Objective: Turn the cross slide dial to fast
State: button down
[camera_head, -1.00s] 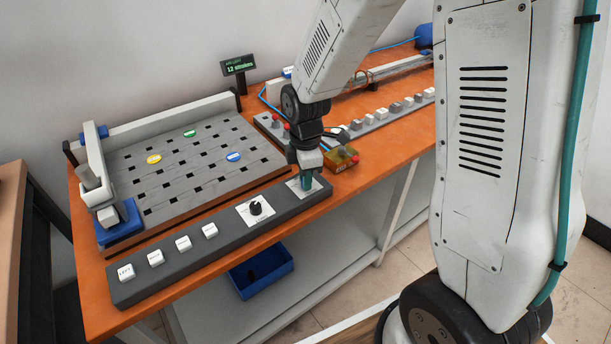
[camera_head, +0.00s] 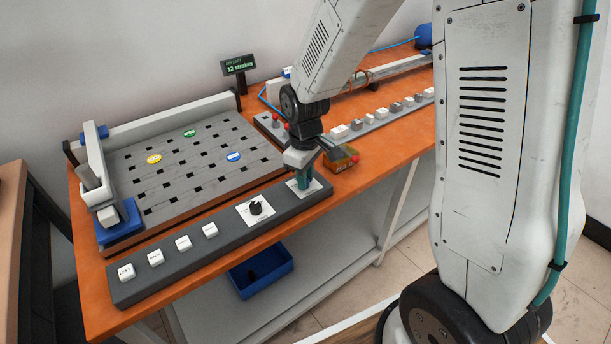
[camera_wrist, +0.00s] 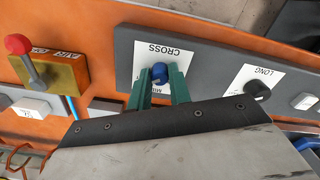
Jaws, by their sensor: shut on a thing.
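The cross slide dial (camera_wrist: 159,74) is a blue knob on a white plate marked CROSS (camera_wrist: 172,58), which appears upside down in the wrist view. My gripper (camera_wrist: 158,77) has its two green fingers on either side of the knob and is shut on it. Part of the plate's lettering is hidden by the fingers, so I cannot read the dial's setting. In the head view my gripper (camera_head: 304,184) points down onto the right end of the grey control strip (camera_head: 225,243) and hides the dial.
A black dial (camera_wrist: 257,90) on a plate marked LONG sits beside it. A yellow box with a red-knobbed lever (camera_wrist: 46,70) stands close on the other side. White buttons (camera_head: 183,243) line the strip. A slotted grey plate (camera_head: 190,175) with coloured discs lies behind. A sign (camera_head: 239,67) reads 12 strokes.

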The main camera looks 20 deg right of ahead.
jog(key=shift+w+m, duration=0.1)
jog(key=shift+m, duration=0.3)
jog(key=c, duration=1.3)
grip_release()
jog(key=shift+r, duration=0.1)
notch_tip(320, 180, up, 8)
jog(key=shift+f, duration=0.15)
jog(key=s+d+r+m, duration=0.1)
jog(key=s+r, duration=0.3)
jog(key=s, duration=0.4)
jog(key=s+d+r+m, duration=0.1)
jog(key=s+r+m, duration=0.2)
jog(key=s, duration=0.5)
jog(key=s+d+r+m+t, duration=0.1)
jog(key=s+r+m, duration=0.1)
jog(key=s+r, duration=0.4)
jog(key=shift+s, duration=1.2)
